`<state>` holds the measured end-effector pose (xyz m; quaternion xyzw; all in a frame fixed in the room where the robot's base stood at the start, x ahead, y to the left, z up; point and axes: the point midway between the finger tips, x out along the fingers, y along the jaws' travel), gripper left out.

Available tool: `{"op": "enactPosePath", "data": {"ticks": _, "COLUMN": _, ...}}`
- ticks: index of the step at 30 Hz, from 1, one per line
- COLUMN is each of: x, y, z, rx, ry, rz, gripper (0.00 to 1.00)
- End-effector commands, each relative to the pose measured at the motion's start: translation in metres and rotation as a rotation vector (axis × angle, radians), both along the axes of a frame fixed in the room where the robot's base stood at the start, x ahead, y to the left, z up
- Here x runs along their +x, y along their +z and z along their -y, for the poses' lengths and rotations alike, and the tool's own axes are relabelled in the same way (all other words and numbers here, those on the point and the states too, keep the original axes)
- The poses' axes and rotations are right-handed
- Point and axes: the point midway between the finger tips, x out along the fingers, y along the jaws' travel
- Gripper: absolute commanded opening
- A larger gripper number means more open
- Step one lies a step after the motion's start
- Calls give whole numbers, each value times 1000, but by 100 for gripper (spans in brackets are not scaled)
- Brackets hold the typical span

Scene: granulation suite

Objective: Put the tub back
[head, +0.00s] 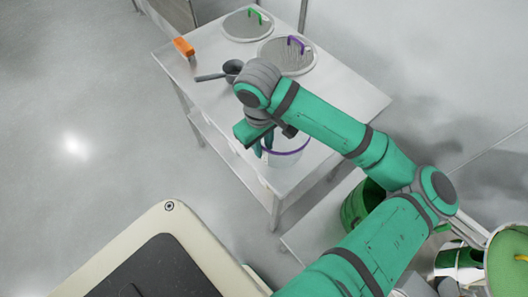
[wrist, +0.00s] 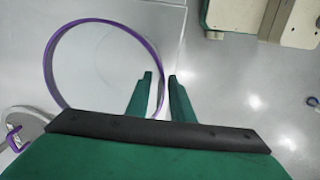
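A clear tub with a purple rim (head: 287,151) is at the near end of the steel table (head: 345,100). I cannot tell whether its base rests on the tabletop. My gripper (head: 263,147) points down at the tub's left rim in the head view, and my arm hides part of the tub. In the wrist view the purple rim (wrist: 47,65) forms a large ring. Its right side passes between the two green fingers of my gripper (wrist: 161,76). The fingers stand apart, with a gap beside the rim.
On the table are a round lid with a purple handle (head: 290,67), a lid with a green handle (head: 240,30), a dark scoop (head: 232,68) and an orange-handled tool (head: 184,46). Green bins (head: 357,208) stand at lower right. The floor left of the table is clear.

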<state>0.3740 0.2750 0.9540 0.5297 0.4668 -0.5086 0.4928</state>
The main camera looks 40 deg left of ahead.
Motion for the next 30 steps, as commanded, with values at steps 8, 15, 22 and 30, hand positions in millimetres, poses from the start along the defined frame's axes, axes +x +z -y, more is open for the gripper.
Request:
{"op": "enactPosePath", "data": {"ticks": 8, "x": -2, "y": 43, "z": -1, "rx": 1, "ry": 0, "rz": 1, "gripper": 21}}
{"op": "enactPosePath", "data": {"ticks": 15, "x": -2, "y": 54, "z": 0, "rx": 0, "ry": 1, "rz": 1, "gripper": 21}}
{"op": "enactPosePath", "data": {"ticks": 22, "x": -2, "y": 54, "z": 0, "rx": -1, "ry": 0, "rz": 0, "gripper": 21}}
{"op": "enactPosePath", "data": {"ticks": 30, "x": -2, "y": 54, "z": 0, "rx": -1, "ry": 0, "rz": 0, "gripper": 21}}
